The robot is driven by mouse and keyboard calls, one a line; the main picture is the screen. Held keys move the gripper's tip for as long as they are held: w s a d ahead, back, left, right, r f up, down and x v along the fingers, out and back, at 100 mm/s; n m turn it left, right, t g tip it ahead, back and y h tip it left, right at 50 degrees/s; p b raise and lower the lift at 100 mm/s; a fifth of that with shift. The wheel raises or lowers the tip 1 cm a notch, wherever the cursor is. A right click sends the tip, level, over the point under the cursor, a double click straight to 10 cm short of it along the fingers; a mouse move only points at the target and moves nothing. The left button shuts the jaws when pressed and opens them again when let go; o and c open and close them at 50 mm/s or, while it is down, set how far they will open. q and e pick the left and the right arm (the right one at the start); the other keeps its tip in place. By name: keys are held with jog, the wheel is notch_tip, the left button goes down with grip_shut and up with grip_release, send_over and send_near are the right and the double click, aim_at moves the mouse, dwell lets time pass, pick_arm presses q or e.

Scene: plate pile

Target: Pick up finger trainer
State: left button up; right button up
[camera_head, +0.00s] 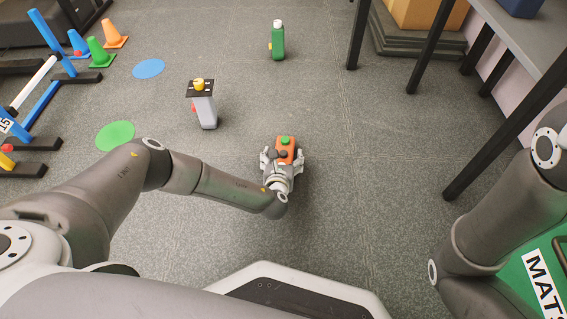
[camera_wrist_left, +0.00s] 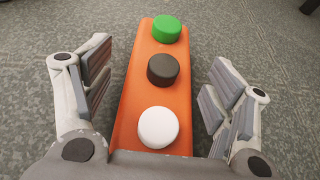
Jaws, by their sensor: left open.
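The finger trainer looks to be the orange block (camera_head: 286,150) with round buttons on top. In the left wrist view the orange block (camera_wrist_left: 135,115) shows green, dark and white buttons in a row along its length. My left gripper (camera_head: 282,160) is low over the floor at this block. In the left wrist view the left gripper (camera_wrist_left: 160,85) is open, with one finger on each side of the block and a visible gap on both sides. The block's underside is hidden. My right arm shows at the right, but its gripper is out of view.
A grey stand with a dark top (camera_head: 203,105) and a green bottle (camera_head: 277,42) stand farther back. Cones (camera_head: 97,52) and hurdles (camera_head: 40,105) are at the left. Table legs (camera_head: 505,125) are at the right. The floor around the block is clear.

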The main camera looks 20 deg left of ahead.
pick_arm(q)
jog(key=c, duration=1.3)
jog(key=shift+r, duration=0.15)
